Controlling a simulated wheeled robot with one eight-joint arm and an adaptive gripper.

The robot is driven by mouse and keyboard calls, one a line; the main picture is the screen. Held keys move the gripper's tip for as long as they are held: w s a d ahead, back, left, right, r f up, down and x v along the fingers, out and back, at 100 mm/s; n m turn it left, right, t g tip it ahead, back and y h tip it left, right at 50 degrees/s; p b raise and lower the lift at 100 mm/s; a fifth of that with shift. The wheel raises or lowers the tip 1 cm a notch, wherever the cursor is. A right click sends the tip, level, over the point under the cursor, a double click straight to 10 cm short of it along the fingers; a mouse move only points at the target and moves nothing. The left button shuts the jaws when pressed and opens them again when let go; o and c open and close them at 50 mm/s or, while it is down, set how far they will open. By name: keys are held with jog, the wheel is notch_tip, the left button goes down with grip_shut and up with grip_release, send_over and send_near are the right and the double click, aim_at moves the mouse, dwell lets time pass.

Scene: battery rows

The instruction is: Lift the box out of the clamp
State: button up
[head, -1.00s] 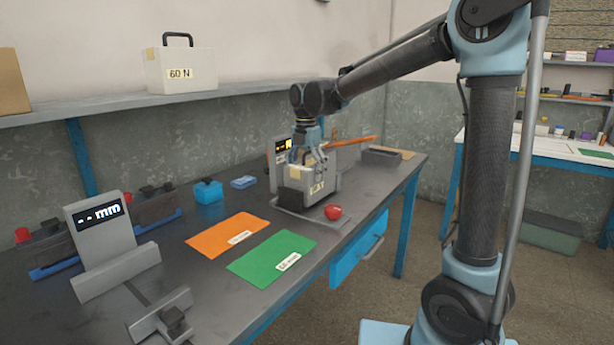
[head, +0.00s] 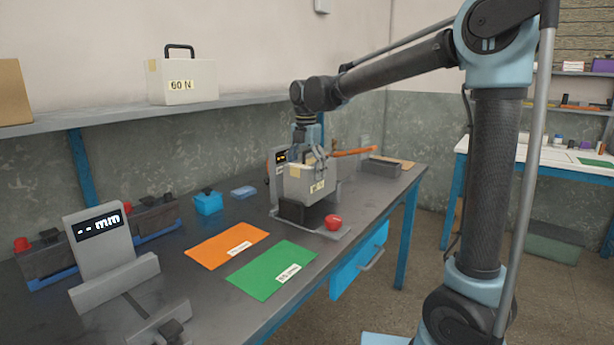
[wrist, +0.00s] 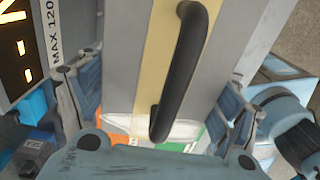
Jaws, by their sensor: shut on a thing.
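A light grey box (head: 308,186) with a cream stripe and a small label hangs from my gripper (head: 308,157) in the head view. The wrist view shows the box top (wrist: 222,60) with its cream band and black handle (wrist: 183,70) between the fingers. My gripper is shut on the box, with a finger at each side. Below it stands the clamp (head: 297,211), with a dark block on a grey base plate and a red knob (head: 333,222) at the front right. The box is raised above the base; whether its underside is clear of the dark block is hard to tell.
A grey display stand (head: 282,158) rises behind the box. Orange (head: 227,246) and green (head: 272,269) mats lie to the left. A dark tray (head: 382,166) and an orange bar (head: 355,152) are to the right. Another box, marked 60 N (head: 182,82), stands on the shelf.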

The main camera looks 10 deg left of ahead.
jog(key=shift+r, duration=2.45)
jog(key=shift+s, duration=0.2)
